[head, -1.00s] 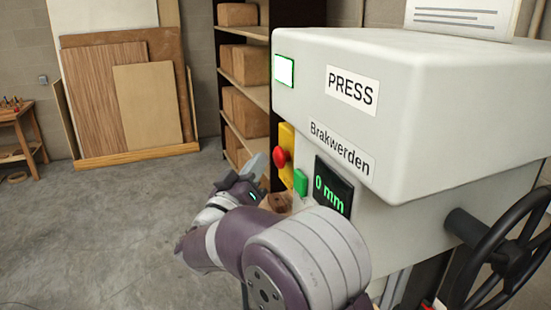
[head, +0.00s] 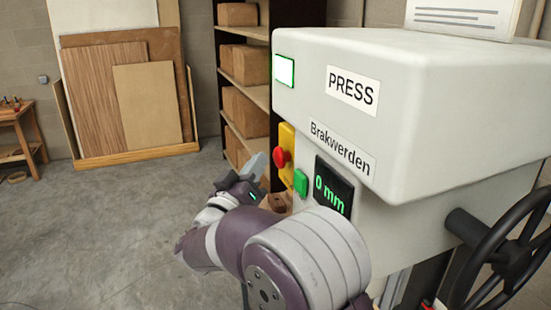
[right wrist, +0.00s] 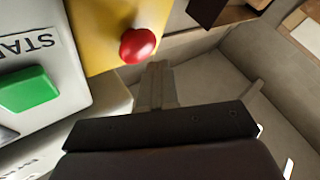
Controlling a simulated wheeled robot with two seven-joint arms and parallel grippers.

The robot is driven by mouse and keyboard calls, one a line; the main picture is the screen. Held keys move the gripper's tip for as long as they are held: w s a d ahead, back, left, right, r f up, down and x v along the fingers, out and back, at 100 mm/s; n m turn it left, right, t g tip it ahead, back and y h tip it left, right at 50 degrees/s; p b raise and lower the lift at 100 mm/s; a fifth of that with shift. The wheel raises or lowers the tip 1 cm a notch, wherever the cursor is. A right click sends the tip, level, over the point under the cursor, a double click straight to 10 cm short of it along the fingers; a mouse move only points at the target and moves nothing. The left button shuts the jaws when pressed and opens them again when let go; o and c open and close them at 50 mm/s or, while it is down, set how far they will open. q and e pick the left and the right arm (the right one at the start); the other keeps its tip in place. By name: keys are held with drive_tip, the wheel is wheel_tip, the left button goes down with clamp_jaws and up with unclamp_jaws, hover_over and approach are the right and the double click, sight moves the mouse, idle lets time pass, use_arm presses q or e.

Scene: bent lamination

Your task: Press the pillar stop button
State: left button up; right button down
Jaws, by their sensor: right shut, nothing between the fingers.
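A round red button (head: 281,157) sits on a yellow plate (head: 287,139) on the side of the grey press. It also shows in the right wrist view (right wrist: 138,45), just beyond and left of my fingertips. My right gripper (head: 259,163) is shut and empty. In the head view its fingertips are just left of the red button, with a small gap seemingly between them. In the right wrist view the closed fingers (right wrist: 158,80) point toward the yellow plate's lower edge. I cannot tell the exact depth gap. My left gripper is not in view.
A green button (head: 300,182) lies beside the red one; the right wrist view shows a partly cut-off label above it. A display (head: 333,186) reads 0 mm. The press housing (head: 430,100) overhangs at right, with a black handwheel (head: 505,262). Shelves (head: 243,90) with boxes stand behind.

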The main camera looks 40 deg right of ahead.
drive_tip(key=shift+d, duration=0.15)
drive_tip(key=shift+s+d, duration=0.1)
drive_tip(key=shift+d, duration=0.2)
drive_tip(key=shift+s+d, duration=0.15)
drive_tip(key=shift+d, duration=0.35)
idle(1.0)
drive_tip(key=shift+a, duration=0.1)
drive_tip(key=shift+w+a, duration=0.25)
drive_tip(key=shift+a, duration=0.55)
drive_tip(key=shift+a, duration=0.1)
drive_tip(key=a, duration=0.2)
drive_tip(key=w+a, duration=0.1)
drive_tip(key=a, duration=0.1)
drive_tip(key=shift+w+a+p, duration=0.1)
drive_tip(key=shift+a+p, duration=0.25)
drive_tip(key=shift+p, duration=0.05)
idle(0.4)
